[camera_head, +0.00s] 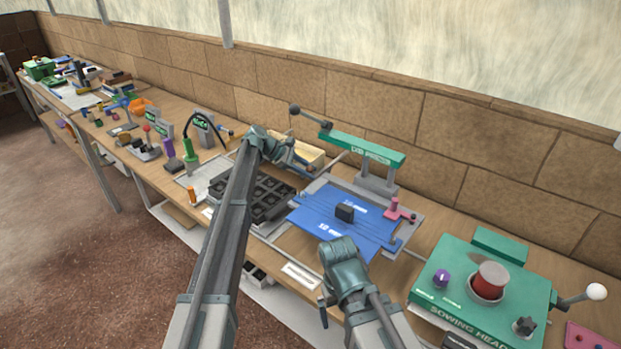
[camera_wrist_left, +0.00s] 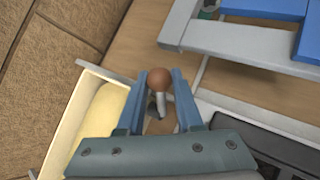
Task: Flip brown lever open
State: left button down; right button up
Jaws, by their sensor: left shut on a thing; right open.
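The brown lever (camera_wrist_left: 159,79) shows in the left wrist view as a round brown ball on a short grey stem. It sits between the two blue fingers of my left gripper (camera_wrist_left: 161,98), which is shut on it. In the head view my left gripper (camera_head: 298,162) is at the back of the bench, behind the blue plate; the lever's knob cannot be made out there. My right gripper (camera_head: 323,312) is low at the bench's front edge, apart from the lever, and its fingertips are mostly hidden by its own wrist.
A blue plate on a grey frame (camera_head: 350,218) with a green-topped press (camera_head: 362,148) is to the right. A black compartment tray (camera_head: 262,200) is in front. A green sowing head (camera_head: 455,285) stands far right.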

pick_arm(q)
jog(key=shift+w+a+r, duration=0.1)
jog(key=shift+w+a, duration=0.05)
jog(key=shift+w, duration=0.05)
